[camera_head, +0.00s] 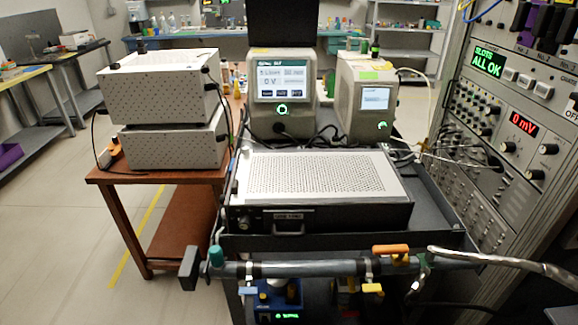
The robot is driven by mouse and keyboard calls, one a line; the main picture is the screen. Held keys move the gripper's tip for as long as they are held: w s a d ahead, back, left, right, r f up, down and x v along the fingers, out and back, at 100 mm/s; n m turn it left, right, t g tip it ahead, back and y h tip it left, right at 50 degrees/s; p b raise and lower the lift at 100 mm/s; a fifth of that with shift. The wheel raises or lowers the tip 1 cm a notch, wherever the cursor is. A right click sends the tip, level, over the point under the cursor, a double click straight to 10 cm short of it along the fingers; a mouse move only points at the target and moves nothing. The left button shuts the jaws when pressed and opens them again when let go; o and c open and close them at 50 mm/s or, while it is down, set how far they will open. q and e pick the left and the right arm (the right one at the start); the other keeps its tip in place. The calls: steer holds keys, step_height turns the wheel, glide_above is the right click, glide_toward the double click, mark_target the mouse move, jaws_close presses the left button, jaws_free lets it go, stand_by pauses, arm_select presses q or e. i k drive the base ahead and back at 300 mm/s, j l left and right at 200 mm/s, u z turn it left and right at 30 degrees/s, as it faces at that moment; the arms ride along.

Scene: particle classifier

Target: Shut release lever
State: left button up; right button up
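A grey pipe (310,269) runs across the front of a dark cart. An orange lever-like handle (391,250) sits on top of the pipe at the right, lying roughly along it. It looks most like the release lever, but no label shows. A teal knob (216,256) stands on the pipe near its left end. Small light-blue (248,290) and yellow (372,289) tabs hang below the pipe. Neither of my grippers shows in the head view.
A grey perforated instrument (318,176) lies on the cart behind the pipe, with two screen units (281,95) (366,100) behind it. White boxes (160,88) are stacked on a brown table (165,178) at left. A tall rack (500,130) borders the right. Open floor (60,240) lies at left.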

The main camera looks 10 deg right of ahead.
mark_target(352, 284)
steer(key=z, duration=1)
